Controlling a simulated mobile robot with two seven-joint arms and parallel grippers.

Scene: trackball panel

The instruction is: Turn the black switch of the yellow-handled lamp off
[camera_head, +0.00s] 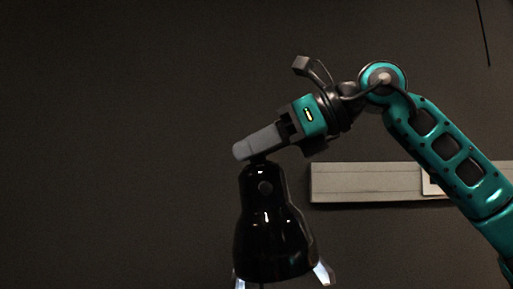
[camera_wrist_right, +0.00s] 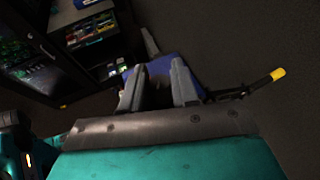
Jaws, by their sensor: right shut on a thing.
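A glossy black bell-shaped lamp (camera_head: 268,235) stands in the lower middle of the head view, with a small round disc on its side. The black switch (camera_head: 258,159) shows as a short dark stub at its top, partly covered by my fingers. My right gripper (camera_head: 242,150) comes in from the right, slanting down, with its grey fingers at this stub and shut on it. In the right wrist view the fingers (camera_wrist_right: 158,82) stand a little apart, and what is between them is unclear. A yellow handle end (camera_wrist_right: 277,73) on a thin dark rod shows to their right. My left gripper is not in view.
A pale horizontal rail (camera_head: 366,182) is on the dark wall behind my right arm. The wrist view shows a dark cabinet with shelves of colourful items (camera_wrist_right: 90,30) at upper left and a blue surface (camera_wrist_right: 175,68) behind the fingers. The left of the head view is empty.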

